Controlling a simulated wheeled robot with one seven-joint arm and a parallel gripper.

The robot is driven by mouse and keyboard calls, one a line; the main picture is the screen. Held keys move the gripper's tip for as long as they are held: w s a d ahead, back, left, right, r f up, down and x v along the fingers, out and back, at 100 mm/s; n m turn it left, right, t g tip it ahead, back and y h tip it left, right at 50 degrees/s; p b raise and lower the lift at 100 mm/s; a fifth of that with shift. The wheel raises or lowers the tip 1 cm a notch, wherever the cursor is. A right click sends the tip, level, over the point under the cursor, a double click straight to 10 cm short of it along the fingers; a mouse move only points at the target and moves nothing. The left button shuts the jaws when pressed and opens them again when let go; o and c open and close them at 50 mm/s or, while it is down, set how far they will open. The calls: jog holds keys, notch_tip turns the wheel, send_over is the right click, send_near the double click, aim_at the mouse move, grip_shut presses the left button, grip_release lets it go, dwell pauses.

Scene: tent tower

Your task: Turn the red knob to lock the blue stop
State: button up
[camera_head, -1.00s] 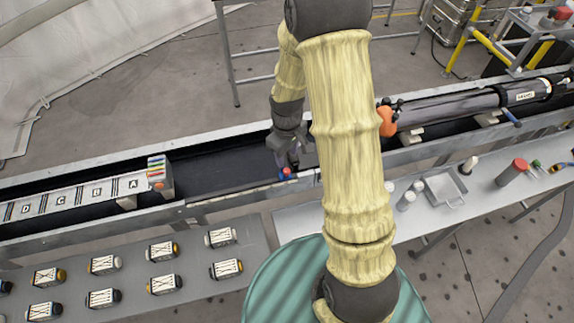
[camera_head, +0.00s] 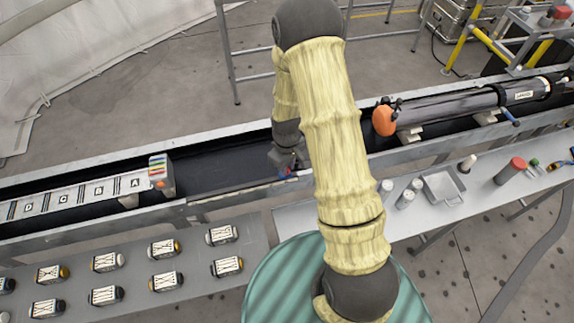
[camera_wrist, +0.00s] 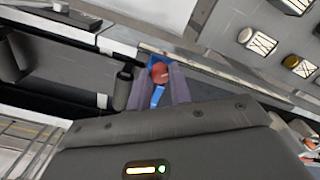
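The red knob (camera_wrist: 160,72) shows in the wrist view on a blue base, the blue stop (camera_wrist: 154,62), at the edge of the trough. A blue strip runs from the knob toward my gripper. My gripper (camera_wrist: 160,84) has its two grey-purple fingers apart, one on each side of the knob, with slim gaps; firm contact is not visible. In the head view my gripper (camera_head: 288,161) points down at the near rail, and only a small bit of blue and red shows below it. The knob is largely hidden there.
A long dark trough (camera_head: 220,170) crosses the view, with lettered blocks (camera_head: 85,193) at left and a grey tube with an orange end (camera_head: 384,121) at right. A near shelf (camera_head: 205,255) holds several labelled cylinders. A grey side table (camera_head: 425,215) holds a tray and bottles.

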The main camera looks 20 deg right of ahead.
grip_shut()
jog(key=shift+m, duration=0.5)
jog(key=m+b, duration=0.1)
jog(key=m, duration=0.2)
jog(key=shift+m, duration=0.3)
jog(key=shift+m+b, duration=0.5)
jog(key=shift+m, duration=1.7)
jog(key=o, duration=0.7)
grip_release()
